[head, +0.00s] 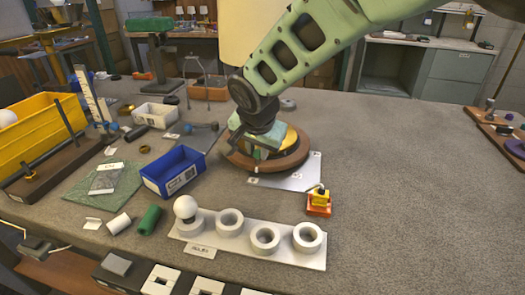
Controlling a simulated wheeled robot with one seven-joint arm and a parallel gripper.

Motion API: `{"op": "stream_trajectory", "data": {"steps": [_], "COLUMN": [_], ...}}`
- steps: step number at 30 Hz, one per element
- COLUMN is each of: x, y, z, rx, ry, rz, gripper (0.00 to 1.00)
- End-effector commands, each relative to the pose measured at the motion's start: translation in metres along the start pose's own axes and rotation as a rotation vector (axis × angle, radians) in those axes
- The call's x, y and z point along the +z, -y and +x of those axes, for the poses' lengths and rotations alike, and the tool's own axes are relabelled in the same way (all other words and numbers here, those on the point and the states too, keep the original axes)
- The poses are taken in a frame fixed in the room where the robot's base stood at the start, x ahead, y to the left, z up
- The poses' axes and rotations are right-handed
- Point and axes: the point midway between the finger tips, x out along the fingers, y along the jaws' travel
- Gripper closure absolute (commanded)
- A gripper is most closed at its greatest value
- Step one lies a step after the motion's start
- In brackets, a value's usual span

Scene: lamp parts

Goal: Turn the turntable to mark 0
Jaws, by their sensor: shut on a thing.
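The turntable (294,160) is a round brown disc with a yellow top, standing on a pale plate (300,179) near the middle of the table. The plate carries small white labels along its front and right edges; their numbers are too small to read. A small pale mark shows on the turntable's front rim. My gripper (262,150) reaches down from above, over the turntable's left-centre part. It is shut on a part of the turntable. The gripped part is mostly hidden by the jaws and wrist, as is the back left of the disc.
A blue bin (172,172) stands left of the turntable. A white rack with round holders (250,254) and a white bulb (185,207) lie in front. A small orange and yellow block (319,201) sits close at front right.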

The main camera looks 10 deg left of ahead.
Motion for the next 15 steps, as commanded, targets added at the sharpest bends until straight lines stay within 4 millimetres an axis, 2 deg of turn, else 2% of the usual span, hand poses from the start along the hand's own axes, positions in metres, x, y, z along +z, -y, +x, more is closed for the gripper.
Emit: {"op": "stream_trajectory", "data": {"steps": [15], "x": [0.0004], "y": [0.0047], "z": [0.0], "rx": [0.011], "ry": [-0.008], "rz": [0.032], "gripper": [1.0]}}
